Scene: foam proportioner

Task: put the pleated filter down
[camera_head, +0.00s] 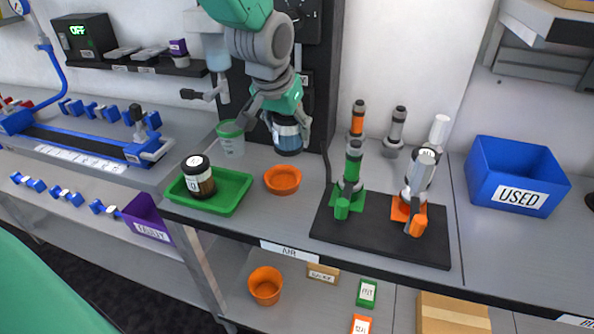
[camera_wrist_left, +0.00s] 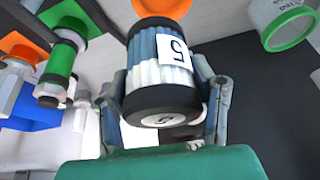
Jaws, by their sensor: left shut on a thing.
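The pleated filter (camera_head: 287,134) is a blue and white ribbed cylinder with dark end caps and a label reading 5. My left gripper (camera_head: 282,118) is shut on it and holds it upright above the bench, behind the orange bowl (camera_head: 283,180). In the left wrist view the filter (camera_wrist_left: 158,72) sits between the two fingers of the left gripper (camera_wrist_left: 165,105). The orange bowl shows partly beyond the filter's far end (camera_wrist_left: 160,8). My right gripper is in neither view.
A green tray (camera_head: 237,207) with a dark jar (camera_head: 198,177) is left of the bowl. A clear cup with a green rim (camera_head: 231,137) stands behind the tray. A black base (camera_head: 330,225) with green and orange fittings is to the right, and a blue USED bin (camera_head: 516,176) is farther right.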

